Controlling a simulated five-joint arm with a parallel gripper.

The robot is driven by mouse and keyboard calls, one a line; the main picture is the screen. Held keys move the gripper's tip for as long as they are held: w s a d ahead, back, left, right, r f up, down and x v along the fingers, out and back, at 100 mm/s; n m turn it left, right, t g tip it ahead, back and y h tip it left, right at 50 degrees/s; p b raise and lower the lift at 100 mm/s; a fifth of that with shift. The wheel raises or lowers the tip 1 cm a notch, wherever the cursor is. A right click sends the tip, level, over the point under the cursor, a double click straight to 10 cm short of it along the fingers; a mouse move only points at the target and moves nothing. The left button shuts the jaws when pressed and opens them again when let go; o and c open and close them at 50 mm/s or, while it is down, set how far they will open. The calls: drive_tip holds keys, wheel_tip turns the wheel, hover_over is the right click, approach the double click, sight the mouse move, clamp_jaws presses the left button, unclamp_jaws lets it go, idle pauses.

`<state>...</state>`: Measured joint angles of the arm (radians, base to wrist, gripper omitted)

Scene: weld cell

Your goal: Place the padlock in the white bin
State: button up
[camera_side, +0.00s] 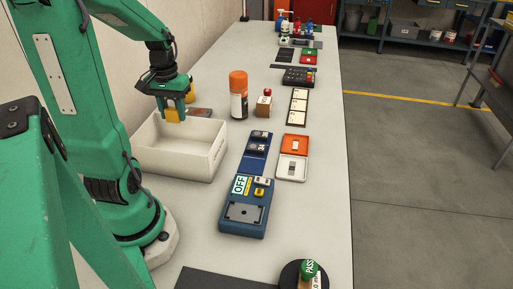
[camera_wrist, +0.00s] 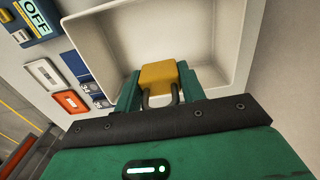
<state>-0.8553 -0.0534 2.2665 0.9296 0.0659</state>
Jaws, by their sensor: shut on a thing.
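The padlock (camera_side: 175,114) has a yellow body and a dark shackle. In the wrist view the padlock (camera_wrist: 159,76) sits between the two green fingers of my gripper (camera_wrist: 160,88), with the shackle toward the palm. My gripper (camera_side: 174,103) is shut on it and points down. The white bin (camera_side: 200,172) is an open box on the bench, left of the blue devices. In the side view the padlock hangs over the bin's opening, near its back part. In the wrist view the bin (camera_wrist: 86,48) lies below the padlock, and its visible floor looks empty.
A blue OFF box (camera_side: 245,213) and a blue tray of dark switches (camera_side: 250,165) stand right of the bin. An orange-capped bottle (camera_side: 238,95) and a wooden block with a red top (camera_side: 264,104) stand behind. Part of a flat item (camera_side: 199,112) shows behind the bin.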

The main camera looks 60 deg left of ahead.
approach(181, 148)
drive_tip(key=shift+s+d+f, duration=0.2)
drive_tip(key=shift+d+f, duration=0.15)
drive_tip(key=shift+d, duration=0.4)
drive_tip(key=shift+s+d+f, duration=0.2)
drive_tip(key=shift+d+f, duration=0.1)
drive_tip(key=shift+d, duration=0.5)
drive_tip(key=shift+s+d+f, duration=0.2)
drive_tip(key=shift+d+f, duration=0.15)
drive_tip(key=shift+d, duration=0.4)
drive_tip(key=shift+f, duration=0.1)
drive_tip(key=shift+f, duration=1.95)
drive_tip(key=shift+f, duration=0.1)
drive_tip(key=o, duration=1)
drive_tip(key=shift+r, duration=6.15)
